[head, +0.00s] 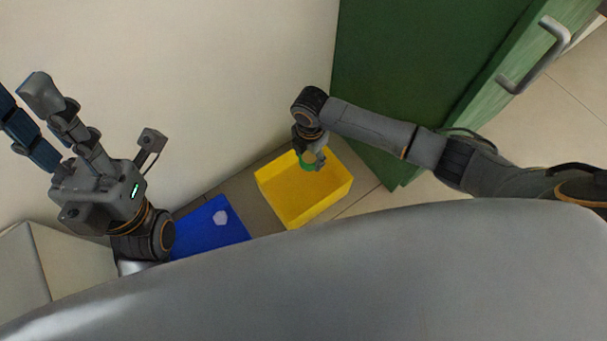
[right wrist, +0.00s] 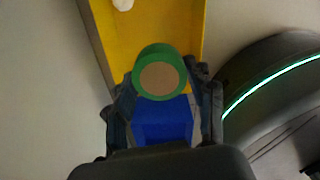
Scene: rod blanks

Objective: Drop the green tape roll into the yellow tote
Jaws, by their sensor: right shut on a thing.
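The green tape roll (right wrist: 160,71), with a tan round face, sits between the fingertips of my right gripper (right wrist: 163,85), which is shut on it. In the head view the roll (head: 308,164) shows as a small green patch under the right gripper (head: 312,158). The yellow tote (head: 328,197) stands on the floor, and the roll is over its inside. The tote also shows behind the roll in the right wrist view (right wrist: 190,25). My left gripper (head: 22,98) is at the far left, raised, with its fingers apart and nothing seen between them.
A white thing (right wrist: 122,4) shows in the yellow tote. A green cabinet (head: 400,80) with a handle is at the right; a pale wall (head: 200,90) stands behind.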

